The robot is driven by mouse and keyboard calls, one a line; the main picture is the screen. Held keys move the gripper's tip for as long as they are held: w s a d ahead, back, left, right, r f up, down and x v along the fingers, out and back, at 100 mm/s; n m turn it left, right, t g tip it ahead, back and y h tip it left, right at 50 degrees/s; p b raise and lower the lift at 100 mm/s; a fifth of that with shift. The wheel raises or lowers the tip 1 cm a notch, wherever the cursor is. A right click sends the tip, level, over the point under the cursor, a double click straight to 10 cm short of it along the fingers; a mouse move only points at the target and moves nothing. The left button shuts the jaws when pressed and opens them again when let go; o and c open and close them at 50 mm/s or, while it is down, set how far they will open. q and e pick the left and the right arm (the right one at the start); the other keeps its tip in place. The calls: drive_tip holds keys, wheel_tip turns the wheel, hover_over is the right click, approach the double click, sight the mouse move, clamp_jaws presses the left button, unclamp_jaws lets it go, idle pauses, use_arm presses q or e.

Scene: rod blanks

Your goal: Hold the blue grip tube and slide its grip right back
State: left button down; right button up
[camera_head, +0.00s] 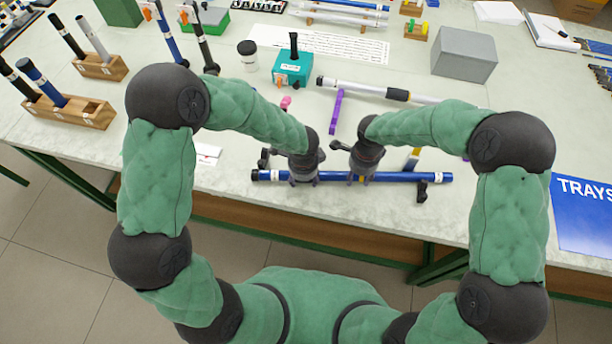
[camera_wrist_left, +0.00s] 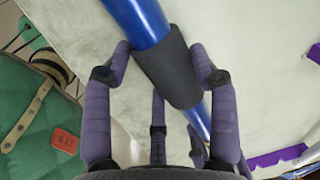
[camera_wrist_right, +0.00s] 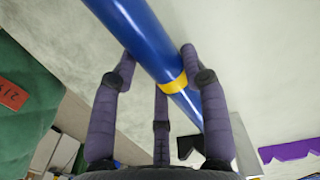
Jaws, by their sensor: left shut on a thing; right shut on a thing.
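The blue grip tube (camera_head: 405,177) lies left to right near the front edge of the bench, with a dark cap at its left end. Its dark grip (camera_wrist_left: 172,68) is a sleeve around the tube, mostly hidden by my gripper in the head view. My left gripper (camera_head: 303,180) is shut on this grip, with its fingers on both sides in the left wrist view. My right gripper (camera_head: 362,180) is shut on the bare blue tube further right. A yellow band (camera_wrist_right: 172,84) circles the tube beside its fingers.
A dark bracket (camera_head: 422,191) stands by the tube's right end. Behind are a silver tube (camera_head: 360,88) with a black grip, a purple support (camera_head: 337,112), a teal box (camera_head: 293,68) and a grey box (camera_head: 465,54). Wooden racks (camera_head: 72,110) stand left; a blue trays sheet (camera_head: 585,215) lies right.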

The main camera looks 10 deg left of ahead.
use_arm(q)
drive_tip(key=shift+s+a, duration=0.2)
drive_tip(key=shift+a, duration=0.7)
drive_tip(key=shift+c, duration=1.5)
unclamp_jaws()
drive_tip(key=shift+r, duration=0.25)
wheel_tip(320, 180, up, 11)
drive_tip(key=s, duration=0.1)
drive_tip(key=shift+s+d+r, duration=0.15)
drive_tip(key=shift+s+r, duration=0.05)
drive_tip(key=shift+s, duration=0.05)
